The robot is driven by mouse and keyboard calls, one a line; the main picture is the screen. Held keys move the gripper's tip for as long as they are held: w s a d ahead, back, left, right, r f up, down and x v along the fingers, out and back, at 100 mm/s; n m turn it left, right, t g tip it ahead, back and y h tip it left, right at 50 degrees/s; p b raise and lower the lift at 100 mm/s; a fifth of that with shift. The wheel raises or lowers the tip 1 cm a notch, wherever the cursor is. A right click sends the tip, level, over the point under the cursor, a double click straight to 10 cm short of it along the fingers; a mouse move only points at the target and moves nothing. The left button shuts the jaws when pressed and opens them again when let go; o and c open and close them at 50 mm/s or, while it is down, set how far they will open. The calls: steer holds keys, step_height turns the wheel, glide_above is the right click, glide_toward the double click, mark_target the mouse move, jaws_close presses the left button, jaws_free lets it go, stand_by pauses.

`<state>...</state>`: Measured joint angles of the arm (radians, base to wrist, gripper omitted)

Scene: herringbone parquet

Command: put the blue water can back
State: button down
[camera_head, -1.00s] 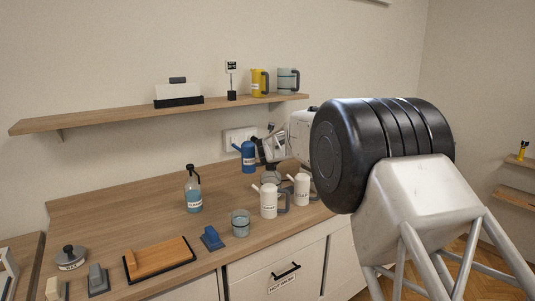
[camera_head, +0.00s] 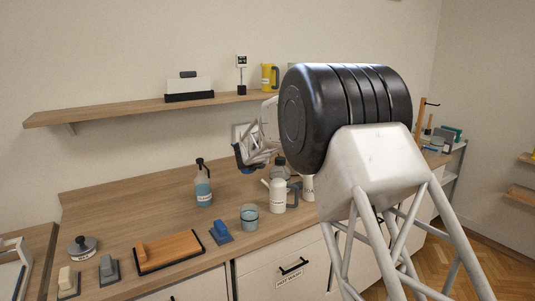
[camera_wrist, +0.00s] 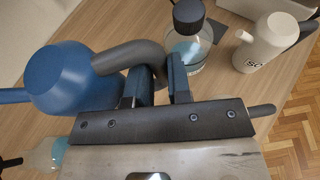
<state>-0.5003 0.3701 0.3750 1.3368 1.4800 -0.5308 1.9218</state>
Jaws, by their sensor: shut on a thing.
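The blue water can (camera_wrist: 68,80) shows large at the left of the wrist view, its spout pointing left. Its grey loop handle (camera_wrist: 128,58) reaches between the fingers of my gripper (camera_wrist: 160,85), which is shut on it. In the head view my gripper (camera_head: 255,155) is over the back of the counter, and only bits of the blue can (camera_head: 248,170) show beneath it. Whether the can touches the counter cannot be told.
White cans (camera_head: 277,193) stand close in front of my gripper, beside a dark-capped bottle (camera_wrist: 188,40). A pump bottle (camera_head: 203,188) and clear cup (camera_head: 249,216) stand nearby. The wall shelf (camera_head: 120,110) holds a yellow pitcher (camera_head: 268,77). The counter's left middle is clear.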

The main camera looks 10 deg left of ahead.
steer(key=s+a+f+m+h, duration=0.1)
steer(key=s+h, duration=0.1)
steer(key=s+a+f+m+g+h, duration=0.1)
steer(key=f+m, duration=0.1)
steer(key=s+a+f+m+h, duration=0.1)
steer(key=s+m+h, duration=0.1)
steer(key=shift+s+a+f+g+h, duration=0.25)
steer(key=shift+s+a+g+h, duration=0.05)
steer(key=shift+s+g, duration=0.1)
steer(key=shift+s+a+f+m+g+h, duration=0.15)
steer(key=shift+s+f+m+g+h, duration=0.1)
steer(key=shift+s+m+h, duration=0.15)
steer(key=shift+s+a+f+m+g+h, duration=0.2)
steer(key=shift+s+h, duration=0.1)
steer(key=shift+s, duration=0.15)
steer(key=shift+f, duration=4)
steer(key=shift+f, duration=0.3)
steer(key=c, duration=1)
jaws_free()
steer(key=shift+f, duration=0.1)
steer(key=shift+s, duration=0.1)
steer(key=shift+v, duration=3.85)
